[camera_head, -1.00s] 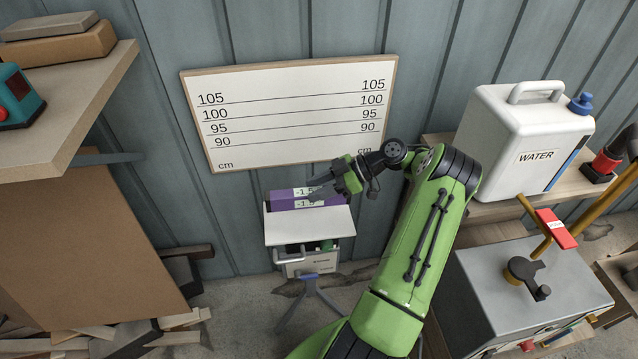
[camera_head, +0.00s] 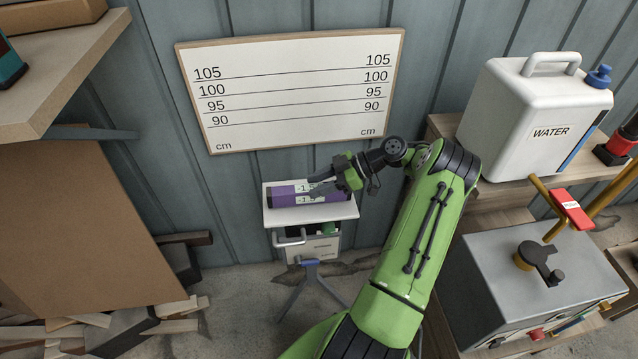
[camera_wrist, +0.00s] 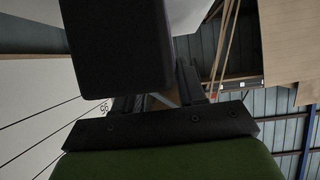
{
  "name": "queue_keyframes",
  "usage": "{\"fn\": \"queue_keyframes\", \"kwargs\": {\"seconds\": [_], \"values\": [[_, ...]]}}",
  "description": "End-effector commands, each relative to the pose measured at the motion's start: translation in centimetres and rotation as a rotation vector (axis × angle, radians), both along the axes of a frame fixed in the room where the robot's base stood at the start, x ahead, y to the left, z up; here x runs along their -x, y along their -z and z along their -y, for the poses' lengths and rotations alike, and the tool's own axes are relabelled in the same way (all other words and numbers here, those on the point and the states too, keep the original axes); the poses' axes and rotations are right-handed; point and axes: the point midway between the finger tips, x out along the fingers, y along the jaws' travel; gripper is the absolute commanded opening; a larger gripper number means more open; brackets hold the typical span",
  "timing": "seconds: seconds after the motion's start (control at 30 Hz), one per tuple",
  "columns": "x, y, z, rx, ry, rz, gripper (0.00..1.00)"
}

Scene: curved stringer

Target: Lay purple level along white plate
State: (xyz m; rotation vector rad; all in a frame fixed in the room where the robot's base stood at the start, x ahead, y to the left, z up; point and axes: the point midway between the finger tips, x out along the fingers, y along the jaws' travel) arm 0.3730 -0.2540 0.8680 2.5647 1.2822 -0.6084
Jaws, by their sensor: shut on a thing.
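The purple level (camera_head: 290,197) is a bar with dark ends and white display patches reading about -1.5. It lies over the white plate (camera_head: 343,212), roughly lengthwise along it; I cannot tell whether it touches the plate. The plate is the flat top of a small stand. My gripper (camera_head: 322,187) reaches in from the right and is shut on the level near its right part. In the wrist view, a large dark block (camera_wrist: 115,45), apparently the level's end, fills the space before the gripper and hides the contact.
A white board with centimetre lines (camera_head: 290,90) hangs on the wall behind the stand. A brown panel (camera_head: 80,230) and a shelf (camera_head: 60,70) are at left. A white water canister (camera_head: 535,115) and a grey box (camera_head: 540,280) stand at right.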

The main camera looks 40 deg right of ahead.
Motion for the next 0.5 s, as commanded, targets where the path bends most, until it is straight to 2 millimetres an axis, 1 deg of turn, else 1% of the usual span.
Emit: {"fn": "queue_keyframes", "kwargs": {"seconds": [0.5], "values": [[-0.01, 0.86, -0.01, 0.0, 0.0, 0.001, 0.02]]}}
